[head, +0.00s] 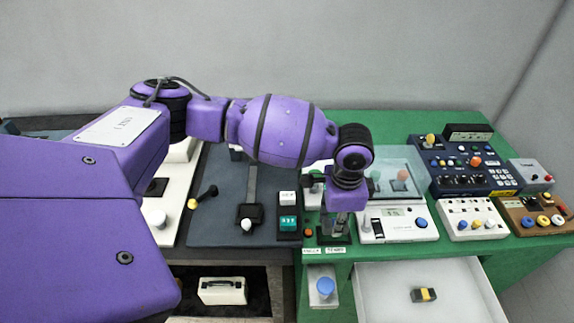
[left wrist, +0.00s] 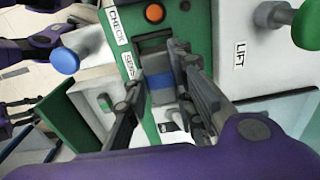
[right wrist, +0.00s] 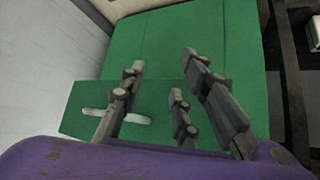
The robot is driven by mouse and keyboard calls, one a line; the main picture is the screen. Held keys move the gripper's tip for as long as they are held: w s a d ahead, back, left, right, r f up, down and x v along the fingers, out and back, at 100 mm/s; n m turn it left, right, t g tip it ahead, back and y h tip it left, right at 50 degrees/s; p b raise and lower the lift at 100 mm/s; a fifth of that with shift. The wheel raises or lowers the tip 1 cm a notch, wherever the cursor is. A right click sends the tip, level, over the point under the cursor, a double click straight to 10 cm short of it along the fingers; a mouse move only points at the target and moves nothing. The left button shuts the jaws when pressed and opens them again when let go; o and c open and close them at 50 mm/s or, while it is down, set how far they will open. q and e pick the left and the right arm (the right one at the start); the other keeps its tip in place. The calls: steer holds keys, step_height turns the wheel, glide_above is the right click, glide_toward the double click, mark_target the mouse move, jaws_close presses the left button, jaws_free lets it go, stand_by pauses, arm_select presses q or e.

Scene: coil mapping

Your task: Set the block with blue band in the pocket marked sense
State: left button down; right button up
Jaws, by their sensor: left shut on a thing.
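The block with the blue band (left wrist: 160,97) is grey and sits between the fingers of my left gripper (left wrist: 155,92) in the left wrist view. My left gripper (head: 338,233) is shut on it, close above the green panel near its front edge. The label reading SENSE (left wrist: 127,66) lies beside the block, and the label CHECK (left wrist: 117,26) is further up. A dark pocket edge (left wrist: 150,45) shows at the block's upper end; I cannot tell whether the block is inside the pocket. My right gripper (right wrist: 162,62) is open and empty over a green surface.
An orange button (left wrist: 154,12) is near CHECK. A white device with a blue button (head: 397,226) stands right of my left gripper. Below are a blue knob (head: 325,287) and an open white drawer (head: 385,303) holding a black-and-yellow block (head: 424,295). Control boxes (head: 462,165) fill the right side.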

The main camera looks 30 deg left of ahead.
arm_select(q)
steer(key=shift+s+f, duration=0.1)
steer(key=shift+f, duration=1.1)
steer(key=shift+f, duration=0.1)
steer(key=c, duration=1.5)
jaws_free()
step_height(320, 180, up, 12)
steer(key=shift+d+r+p, duration=0.1)
steer(key=shift+r+p, duration=0.1)
steer(key=shift+p, duration=0.25)
